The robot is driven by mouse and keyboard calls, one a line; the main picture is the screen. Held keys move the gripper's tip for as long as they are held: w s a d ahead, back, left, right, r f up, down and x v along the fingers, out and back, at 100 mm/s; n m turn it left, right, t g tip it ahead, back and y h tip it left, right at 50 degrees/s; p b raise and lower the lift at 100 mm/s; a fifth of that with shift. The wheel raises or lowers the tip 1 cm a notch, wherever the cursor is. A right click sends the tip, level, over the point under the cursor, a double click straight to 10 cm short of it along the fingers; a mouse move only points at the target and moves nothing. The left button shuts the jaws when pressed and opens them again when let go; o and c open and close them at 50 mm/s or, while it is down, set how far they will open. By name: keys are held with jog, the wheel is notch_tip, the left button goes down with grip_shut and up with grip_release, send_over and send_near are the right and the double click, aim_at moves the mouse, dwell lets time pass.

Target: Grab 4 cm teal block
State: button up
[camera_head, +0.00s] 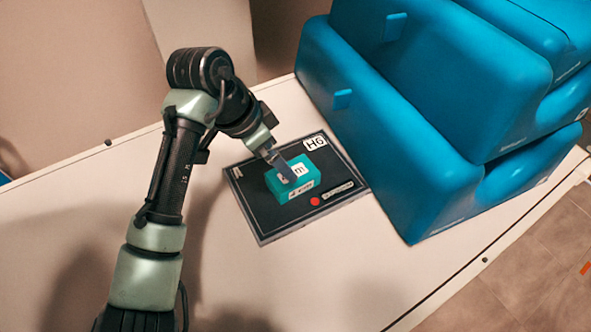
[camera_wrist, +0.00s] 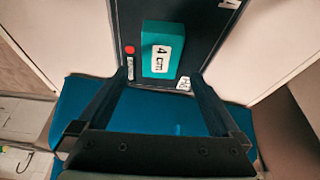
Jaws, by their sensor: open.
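The teal block (camera_head: 283,186) has white labels and lies on a black board (camera_head: 251,213) on the pale table. In the wrist view the block (camera_wrist: 152,32) shows a white "4 cm" label and lies just beyond the fingertips, in line with the gap between them. My gripper (camera_head: 281,166) is over the block in the head view and partly covers it. In the wrist view my gripper (camera_wrist: 158,76) is open, with its fingers spread wider than the block and nothing held. Whether a fingertip touches the block I cannot tell.
Large blue cases (camera_head: 385,135) are stacked right behind and beside the board, close to its right edge. They also show in the wrist view (camera_wrist: 160,112). The board bears a red dot (camera_head: 315,201) and white labels. The table (camera_head: 330,265) is clear in front.

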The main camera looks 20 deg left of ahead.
aim_at(283, 180)
jog(key=x, duration=0.3)
jog(key=shift+f, duration=0.3)
jog(key=x, duration=0.5)
jog(key=shift+w+d+f+p, duration=0.1)
jog(key=shift+w+d+p, duration=0.05)
jog(key=shift+w+p, duration=0.15)
jog(key=shift+f, duration=0.1)
jog(key=shift+f, duration=0.2)
jog(key=c, duration=1.5)
jog(key=shift+o, duration=0.2)
